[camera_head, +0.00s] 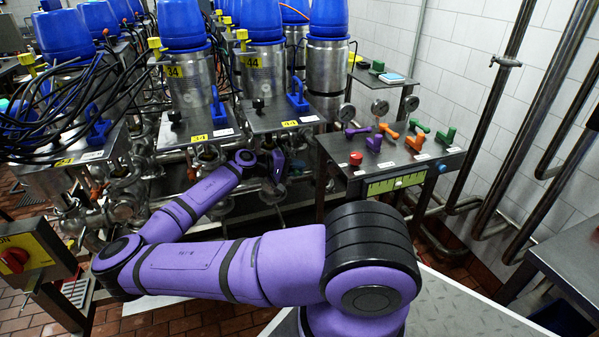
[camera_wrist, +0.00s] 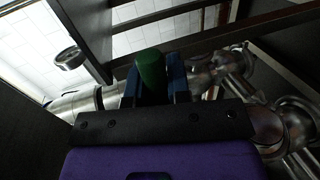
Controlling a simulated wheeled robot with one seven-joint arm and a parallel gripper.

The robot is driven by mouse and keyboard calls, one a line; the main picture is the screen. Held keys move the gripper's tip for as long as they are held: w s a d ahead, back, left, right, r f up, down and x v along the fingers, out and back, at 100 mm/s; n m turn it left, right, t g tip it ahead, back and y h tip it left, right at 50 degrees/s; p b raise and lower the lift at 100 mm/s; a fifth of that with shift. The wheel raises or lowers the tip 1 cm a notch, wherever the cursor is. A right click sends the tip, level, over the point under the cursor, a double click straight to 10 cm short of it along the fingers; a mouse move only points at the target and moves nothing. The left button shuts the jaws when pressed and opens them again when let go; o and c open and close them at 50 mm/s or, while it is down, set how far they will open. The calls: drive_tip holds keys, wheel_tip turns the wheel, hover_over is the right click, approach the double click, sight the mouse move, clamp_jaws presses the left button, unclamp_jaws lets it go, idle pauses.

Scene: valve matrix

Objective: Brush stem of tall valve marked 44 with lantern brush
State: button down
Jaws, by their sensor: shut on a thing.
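In the wrist view my gripper (camera_wrist: 155,82) is shut on a green handle (camera_wrist: 151,70), held between blue fingers. The brush end and the valve's stem cannot be made out.
Steel pipes (camera_wrist: 225,70) run close right of my gripper. Black hoses (camera_head: 60,110) tangle at the left.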

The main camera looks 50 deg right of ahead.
drive_tip(key=w+d, duration=0.3)
drive_tip(key=w, duration=0.3)
drive_tip(key=shift+d, duration=0.35)
idle(0.3)
drive_tip(key=shift+a, duration=0.1)
idle(0.8)
drive_tip(key=shift+s+a+r, duration=0.2)
drive_tip(key=shift+s+a, duration=0.2)
drive_tip(key=shift+s, duration=0.25)
drive_tip(key=shift+w, duration=0.1)
drive_tip(key=shift+w+d+r, duration=0.2)
drive_tip(key=shift+w+d, duration=0.2)
drive_tip(key=shift+w, duration=0.2)
